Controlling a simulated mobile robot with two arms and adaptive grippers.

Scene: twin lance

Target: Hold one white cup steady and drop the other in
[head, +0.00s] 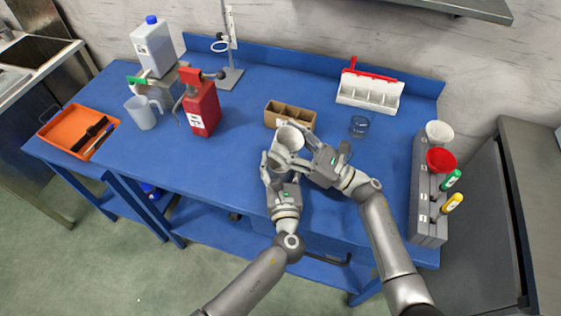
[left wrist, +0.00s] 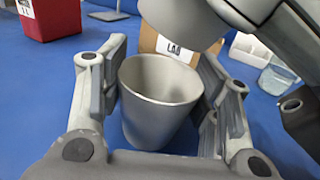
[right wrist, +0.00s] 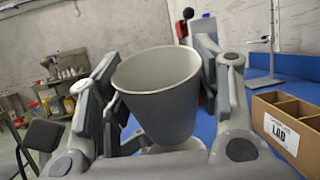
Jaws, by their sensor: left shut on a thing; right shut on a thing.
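One white cup (left wrist: 160,100) stands open end up between the fingers of my left gripper (head: 279,170), which is shut on it. The other white cup (head: 289,138) is held by my right gripper (head: 298,152), shut around its side; it fills the middle of the right wrist view (right wrist: 160,95). In the left wrist view this second cup (left wrist: 182,18) hangs above and beyond the first, its base higher than the first cup's rim, with a gap showing. In the head view the lower cup is mostly hidden by the upper cup and the grippers.
A cardboard box with compartments (head: 271,115) stands just behind the cups on the blue table (head: 240,100). A clear glass (head: 359,125) and a white rack (head: 370,103) are right of it. A red canister (head: 201,112) stands left.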

